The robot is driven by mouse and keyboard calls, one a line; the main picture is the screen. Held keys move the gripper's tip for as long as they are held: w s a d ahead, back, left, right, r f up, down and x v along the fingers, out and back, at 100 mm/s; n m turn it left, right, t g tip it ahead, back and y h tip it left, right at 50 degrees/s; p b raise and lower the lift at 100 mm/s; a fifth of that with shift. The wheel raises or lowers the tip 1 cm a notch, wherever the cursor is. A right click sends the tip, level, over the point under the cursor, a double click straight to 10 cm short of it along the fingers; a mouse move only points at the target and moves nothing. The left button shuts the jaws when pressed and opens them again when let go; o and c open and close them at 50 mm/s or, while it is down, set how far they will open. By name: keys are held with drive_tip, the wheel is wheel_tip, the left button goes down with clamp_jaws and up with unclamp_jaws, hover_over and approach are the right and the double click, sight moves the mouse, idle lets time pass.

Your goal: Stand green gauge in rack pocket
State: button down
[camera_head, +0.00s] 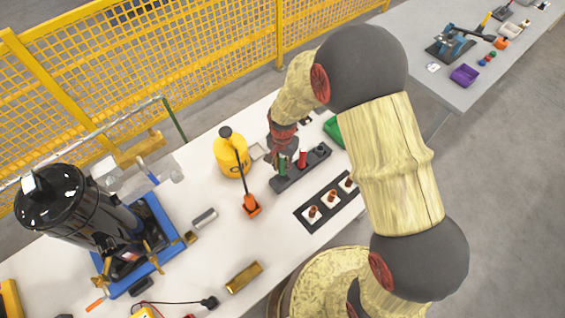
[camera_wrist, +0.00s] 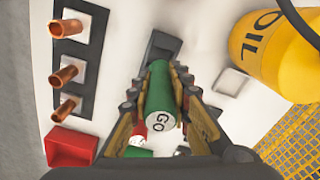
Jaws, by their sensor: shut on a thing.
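The green gauge (camera_wrist: 159,98) is a green cylinder with a white end marked "GO". My gripper (camera_wrist: 162,92) is shut on it, with a finger on each side. In the head view the green gauge (camera_head: 282,166) looks roughly upright below my gripper (camera_head: 281,160), over the left part of the dark grey rack (camera_head: 287,182). I cannot tell whether its lower end is in a pocket or just above it. A red gauge (camera_head: 302,158) stands in the middle of the rack. In the wrist view the rack (camera_wrist: 163,44) is partly hidden by the gauge and fingers.
A yellow oil can (camera_head: 229,155) stands left of the rack. A black board (camera_head: 312,222) with copper fittings lies in front. A green bin (camera_head: 334,130) is behind the rack; a red bin (camera_wrist: 72,147) shows in the wrist view.

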sight(283, 172)
drive_tip(key=shift+f+b, duration=1.3)
drive_tip(key=shift+f, duration=1.2)
drive_tip(key=shift+f+b, duration=0.35)
drive_tip(key=shift+f, duration=0.2)
drive_tip(key=c, duration=1.7)
unclamp_jaws()
drive_tip(key=shift+o, duration=0.6)
wheel_tip(283, 172, up, 12)
